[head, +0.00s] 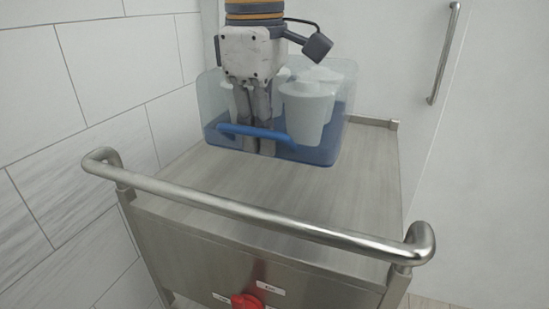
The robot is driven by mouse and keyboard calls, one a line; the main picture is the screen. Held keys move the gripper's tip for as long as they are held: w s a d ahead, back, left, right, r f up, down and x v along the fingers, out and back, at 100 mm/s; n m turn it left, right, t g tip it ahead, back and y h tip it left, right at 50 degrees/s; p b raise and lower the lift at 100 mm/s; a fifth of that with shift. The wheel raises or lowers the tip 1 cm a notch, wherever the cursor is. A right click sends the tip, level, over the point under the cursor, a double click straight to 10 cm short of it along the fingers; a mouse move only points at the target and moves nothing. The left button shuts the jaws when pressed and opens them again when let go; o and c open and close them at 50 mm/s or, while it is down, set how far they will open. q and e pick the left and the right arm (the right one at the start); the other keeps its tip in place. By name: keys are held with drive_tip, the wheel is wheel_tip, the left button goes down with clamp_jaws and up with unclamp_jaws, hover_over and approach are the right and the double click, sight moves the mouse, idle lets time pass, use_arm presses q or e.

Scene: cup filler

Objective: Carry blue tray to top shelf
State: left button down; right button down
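The blue tray (312,154) is a clear-walled bin with a blue base and a blue front handle bar (240,131). It holds several white cups (306,112). It is over the far part of the cart's wooden top; I cannot tell whether it rests there or hangs just above. My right gripper (262,150) points down at the tray's front, its fingers close together on the handle bar. The gripper hides part of the cups and handle. My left gripper is not in view. No top shelf can be made out.
The steel cart (255,250) has a wooden top (365,185), clear in front of the tray. A thick rail (255,212) crosses its near edge. A red knob (246,301) is on its front. Tiled wall stands left; a pale door with a handle (443,55) is right.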

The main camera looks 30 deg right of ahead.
drive_tip(key=w+d+f, duration=0.1)
drive_tip(key=w, duration=0.1)
drive_tip(key=w+d+f, duration=0.1)
drive_tip(key=w+d, duration=0.1)
drive_tip(key=w+d+f, duration=0.1)
drive_tip(key=w, duration=0.1)
drive_tip(key=shift+w+d+f, duration=0.15)
drive_tip(key=shift+d+f, duration=0.2)
hover_over(274, 179)
drive_tip(key=f, duration=0.4)
drive_tip(key=shift+s+a+f+b, duration=0.2)
drive_tip(key=shift+s+f+b, duration=0.05)
drive_tip(key=shift+b, duration=0.05)
drive_tip(key=shift+w+d+f, duration=0.1)
drive_tip(key=shift+w+f, duration=0.1)
drive_tip(key=shift+f, duration=0.1)
wheel_tip(274, 179, down, 3)
drive_tip(key=shift+w+d+f, duration=0.1)
drive_tip(key=shift+w, duration=0.05)
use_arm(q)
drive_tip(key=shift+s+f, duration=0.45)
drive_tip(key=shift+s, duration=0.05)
